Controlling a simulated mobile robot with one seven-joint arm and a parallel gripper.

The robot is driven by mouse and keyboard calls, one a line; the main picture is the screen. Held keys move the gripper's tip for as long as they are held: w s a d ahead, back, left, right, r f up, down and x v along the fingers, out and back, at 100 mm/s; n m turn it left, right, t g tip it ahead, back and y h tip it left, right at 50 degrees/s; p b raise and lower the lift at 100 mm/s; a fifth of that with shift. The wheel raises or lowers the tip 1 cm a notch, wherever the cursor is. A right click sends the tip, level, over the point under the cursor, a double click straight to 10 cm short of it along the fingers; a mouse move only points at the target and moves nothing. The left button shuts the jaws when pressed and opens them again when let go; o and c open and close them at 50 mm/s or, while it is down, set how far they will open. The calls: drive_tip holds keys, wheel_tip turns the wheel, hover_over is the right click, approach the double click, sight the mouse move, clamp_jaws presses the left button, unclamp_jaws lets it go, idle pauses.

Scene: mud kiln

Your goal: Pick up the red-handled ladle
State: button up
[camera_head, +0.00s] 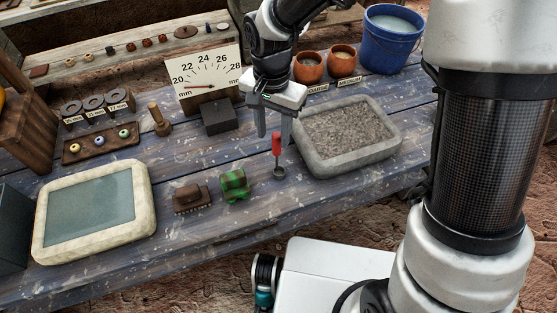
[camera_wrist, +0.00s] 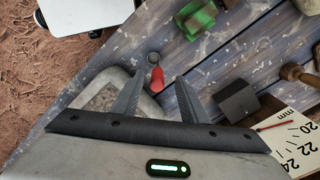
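The red-handled ladle (camera_head: 277,146) lies on the blue plank table, left of the grey stone tray. Its small grey bowl points toward the front edge. My gripper (camera_head: 273,134) is open, its fingers pointing down by the handle end. In the wrist view the red handle (camera_wrist: 157,79) appears between and just beyond the fingertips (camera_wrist: 161,77), with the bowl farther out. The fingers do not grip it. I cannot tell exactly how high they are above the table.
The gravel-filled stone tray (camera_head: 312,168) is close at the right. A green block (camera_head: 235,185) and a brown brush (camera_head: 191,197) lie to the left. A dark block (camera_head: 217,117) and a dial gauge (camera_head: 207,78) stand behind. Table between ladle and front edge is clear.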

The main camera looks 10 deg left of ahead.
sight(276, 145)
drive_tip(key=shift+w+d+f, duration=0.15)
drive_tip(key=shift+f, duration=1.2)
drive_tip(key=shift+w+d+f, duration=0.1)
drive_tip(key=shift+f, duration=1.25)
clamp_jaws()
